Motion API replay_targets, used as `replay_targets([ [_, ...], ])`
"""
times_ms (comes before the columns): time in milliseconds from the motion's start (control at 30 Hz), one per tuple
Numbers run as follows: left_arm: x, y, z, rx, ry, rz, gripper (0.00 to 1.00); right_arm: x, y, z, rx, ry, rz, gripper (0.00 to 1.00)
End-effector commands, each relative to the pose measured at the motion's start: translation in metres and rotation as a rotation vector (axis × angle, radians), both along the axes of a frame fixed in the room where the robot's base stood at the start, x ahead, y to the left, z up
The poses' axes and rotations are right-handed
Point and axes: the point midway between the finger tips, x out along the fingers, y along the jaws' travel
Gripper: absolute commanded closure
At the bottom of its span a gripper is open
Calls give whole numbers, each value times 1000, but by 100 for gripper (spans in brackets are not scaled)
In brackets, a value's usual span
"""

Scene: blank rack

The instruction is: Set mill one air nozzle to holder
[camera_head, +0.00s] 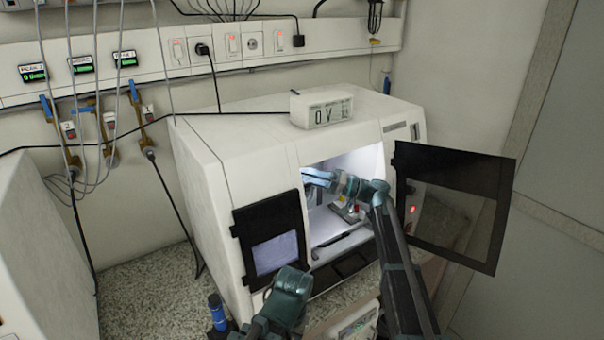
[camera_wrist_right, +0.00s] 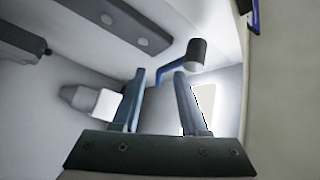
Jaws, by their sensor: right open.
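The mill (camera_head: 240,145) is a white cabinet on the counter, its lit chamber open at the front. My right arm reaches into the chamber, with the right gripper (camera_head: 318,180) near the inner left wall. In the right wrist view the right gripper (camera_wrist_right: 158,82) is open, with nothing held between its fingers. A bent blue piece with a dark round end (camera_wrist_right: 198,52) shows just beyond the fingertips; it may be the air nozzle, but I cannot tell for sure. The holder cannot be clearly made out. My left arm's end is low in the head view; its fingers are hidden.
A dark see-through door (camera_head: 455,205) swings out on the chamber's right. A dark panel (camera_head: 270,235) flanks its left. A display box (camera_head: 322,108) sits on top. A pale block (camera_wrist_right: 105,102) projects inside the chamber. A blue-capped item (camera_head: 217,315) stands at the front left.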

Motion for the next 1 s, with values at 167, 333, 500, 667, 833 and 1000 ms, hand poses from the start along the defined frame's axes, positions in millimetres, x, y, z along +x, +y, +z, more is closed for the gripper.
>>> replay_targets([
  [167,0,0,1,0,0,0,50,0,4,1,1,0,-1,56],
  [333,0,0,1,0,0,0,50,1,4,1,1,0,-1,56],
  [500,0,0,1,0,0,0,50,1,4,1,1,0,-1,85],
  [667,0,0,1,0,0,0,50,0,4,1,0,0,-1,100],
  [833,0,0,1,0,0,0,50,0,4,0,-1,0,0,100],
  [1000,0,0,1,0,0,0,50,0,4,0,-1,0,0,100],
])
